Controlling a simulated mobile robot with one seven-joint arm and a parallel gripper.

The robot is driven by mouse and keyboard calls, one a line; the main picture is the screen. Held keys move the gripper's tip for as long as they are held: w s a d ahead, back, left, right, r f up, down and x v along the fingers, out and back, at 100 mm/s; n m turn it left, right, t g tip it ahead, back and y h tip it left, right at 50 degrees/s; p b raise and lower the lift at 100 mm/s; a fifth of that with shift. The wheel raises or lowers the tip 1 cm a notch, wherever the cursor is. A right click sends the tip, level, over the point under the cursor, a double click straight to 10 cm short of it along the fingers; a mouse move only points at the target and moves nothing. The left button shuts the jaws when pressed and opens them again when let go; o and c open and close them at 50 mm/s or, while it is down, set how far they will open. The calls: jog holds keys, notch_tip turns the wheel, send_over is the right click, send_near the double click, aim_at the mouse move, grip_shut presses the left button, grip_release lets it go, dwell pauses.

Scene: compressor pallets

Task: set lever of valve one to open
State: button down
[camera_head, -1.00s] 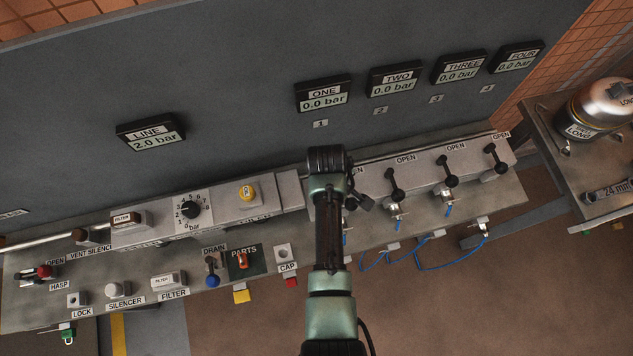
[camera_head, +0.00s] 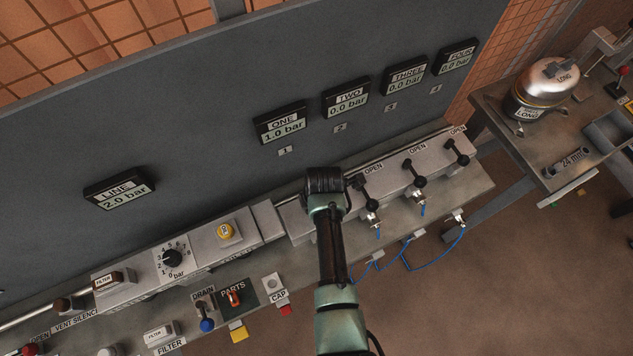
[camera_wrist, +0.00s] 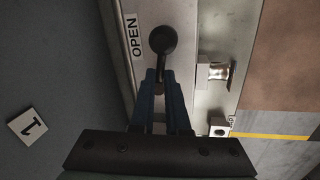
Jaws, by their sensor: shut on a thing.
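The lever of valve one (camera_wrist: 163,40), black with a round knob, shows in the wrist view beside the white OPEN label (camera_wrist: 135,36). My gripper (camera_wrist: 161,77) is shut on this lever, its blue-grey fingers just below the knob. In the head view my arm hides valve one and the gripper. The ONE gauge (camera_head: 284,123) reads 1.0 bar. The tag marked 1 (camera_wrist: 27,126) is at the left of the wrist view.
Right of my arm stand the black levers of valve two (camera_head: 364,190), valve three (camera_head: 415,175) and valve four (camera_head: 458,152). Gauge TWO (camera_head: 345,97) reads 0.0 bar; LINE (camera_head: 119,189) reads 2.0 bar. Blue hoses hang at the bench front.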

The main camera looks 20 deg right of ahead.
jog(key=shift+w+n, duration=0.2)
jog(key=shift+n, duration=0.6)
jog(key=c, duration=0.9)
grip_release()
jog(key=shift+r, duration=0.15)
jog(key=s+r, duration=0.1)
jog(key=r, duration=0.7)
jog(key=s+r+b, duration=0.1)
jog(key=r, duration=0.3)
jog(key=shift+s+d+r, duration=0.1)
jog(key=shift+s+r, duration=0.15)
jog(key=shift+s, duration=0.05)
